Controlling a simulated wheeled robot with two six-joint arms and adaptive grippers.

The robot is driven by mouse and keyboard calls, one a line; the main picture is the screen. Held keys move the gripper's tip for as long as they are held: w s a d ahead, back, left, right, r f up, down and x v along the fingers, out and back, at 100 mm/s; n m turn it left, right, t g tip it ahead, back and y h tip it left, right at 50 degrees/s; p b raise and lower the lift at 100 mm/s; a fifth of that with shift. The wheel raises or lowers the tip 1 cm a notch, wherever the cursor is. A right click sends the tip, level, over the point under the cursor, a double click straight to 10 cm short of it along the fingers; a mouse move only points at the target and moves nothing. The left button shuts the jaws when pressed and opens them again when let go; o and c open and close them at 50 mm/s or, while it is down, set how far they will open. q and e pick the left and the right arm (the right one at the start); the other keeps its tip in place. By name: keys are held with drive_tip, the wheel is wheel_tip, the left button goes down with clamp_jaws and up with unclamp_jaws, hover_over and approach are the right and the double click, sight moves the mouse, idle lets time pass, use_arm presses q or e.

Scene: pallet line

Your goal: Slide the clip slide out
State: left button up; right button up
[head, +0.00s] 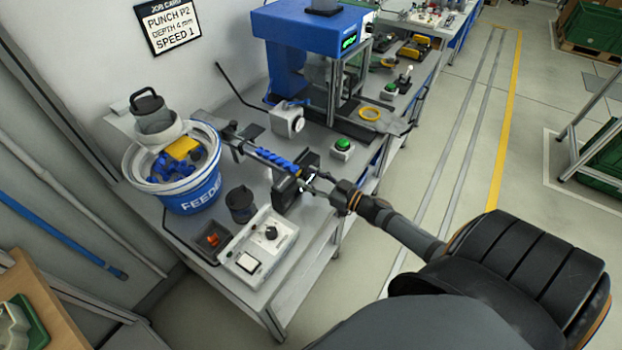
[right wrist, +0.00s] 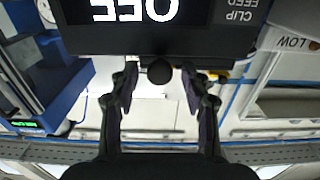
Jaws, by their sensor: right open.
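The clip slide shows as a dark block at the end of the feed rail; in the right wrist view it is a black panel (right wrist: 160,40) with "OFF" and "CLIP FEED" lettering. A round black knob (right wrist: 159,71) sticks out from its lower edge. My right gripper (head: 312,183) is at the front of the dark block (head: 285,192) in the head view. In the right wrist view its fingers (right wrist: 159,85) are open, one on each side of the knob, with gaps showing. My left gripper is not in view.
A rail of blue clips (head: 275,158) runs from the feeder bowl (head: 190,195) to the block. A control box (head: 258,245), a dark cup (head: 241,204) and a green button (head: 342,145) are nearby on the bench. The blue press (head: 310,25) stands behind.

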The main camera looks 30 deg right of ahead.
drive_tip(key=shift+w, duration=0.1)
clamp_jaws()
idle(0.3)
